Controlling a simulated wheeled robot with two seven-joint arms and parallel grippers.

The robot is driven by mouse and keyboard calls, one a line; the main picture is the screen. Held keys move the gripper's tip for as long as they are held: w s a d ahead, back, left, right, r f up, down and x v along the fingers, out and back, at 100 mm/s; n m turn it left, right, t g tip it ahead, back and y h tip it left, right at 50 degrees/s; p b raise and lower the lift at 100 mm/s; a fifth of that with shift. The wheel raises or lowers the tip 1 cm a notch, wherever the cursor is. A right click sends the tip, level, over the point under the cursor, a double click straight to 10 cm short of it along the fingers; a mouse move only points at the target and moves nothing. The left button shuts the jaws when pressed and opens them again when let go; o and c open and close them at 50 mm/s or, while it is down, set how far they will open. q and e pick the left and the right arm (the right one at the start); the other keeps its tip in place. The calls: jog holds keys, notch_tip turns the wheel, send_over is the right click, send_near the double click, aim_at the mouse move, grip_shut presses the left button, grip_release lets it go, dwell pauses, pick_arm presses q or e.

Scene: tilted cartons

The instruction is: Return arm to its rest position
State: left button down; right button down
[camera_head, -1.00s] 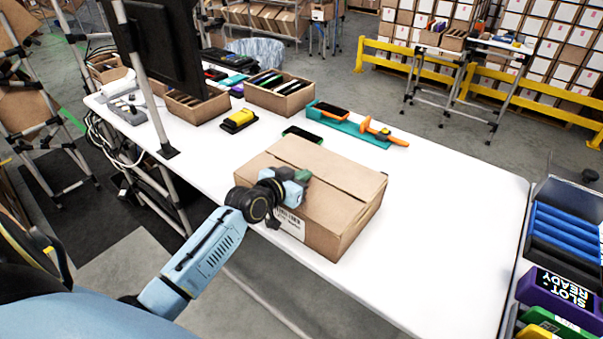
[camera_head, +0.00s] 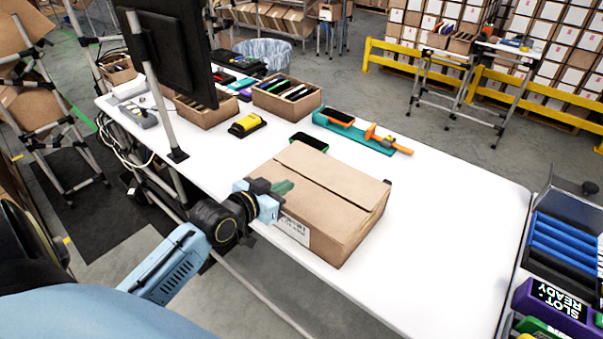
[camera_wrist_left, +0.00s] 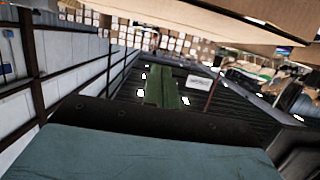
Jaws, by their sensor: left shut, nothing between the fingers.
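My left arm comes in from the lower left in the head view, and its left gripper (camera_head: 283,187) is shut with nothing in it. The green fingers are at the near left edge of a closed brown carton (camera_head: 325,205) on the white table; whether they touch it I cannot tell. In the left wrist view the green fingers (camera_wrist_left: 161,87) point away from the camera, close together. A brown cardboard surface fills the top of that view. My right gripper is not in view.
The white table (camera_head: 440,240) is clear right of the carton. Open boxes of items (camera_head: 287,97), a yellow device (camera_head: 246,124) and a teal tray (camera_head: 355,133) stand behind. A monitor on a pole (camera_head: 150,90) rises at left. A slotted rack (camera_head: 565,245) stands at right.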

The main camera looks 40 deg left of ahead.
pick_arm(q)
jog(key=shift+s, duration=0.15)
jog(key=s+d+f+m+g, duration=0.1)
jog(key=s+d+f+g, duration=0.55)
jog(key=s+d, duration=0.4)
jog(key=s+d+f+g+y, duration=0.1)
jog(key=s+g, duration=0.1)
jog(key=s, duration=0.4)
jog(key=s+d+g, duration=0.2)
jog(key=s+g, duration=0.1)
jog(key=s, duration=0.4)
notch_tip(320, 180, down, 28)
jog(key=g+b, duration=0.1)
jog(key=b, duration=0.3)
jog(key=s+a+f+g+b, duration=0.1)
jog(key=s+a+f+b, duration=0.2)
jog(key=s+f, duration=1.4)
notch_tip(320, 180, down, 2)
jog(key=shift+s+a+f, duration=0.25)
jog(key=shift+a, duration=0.05)
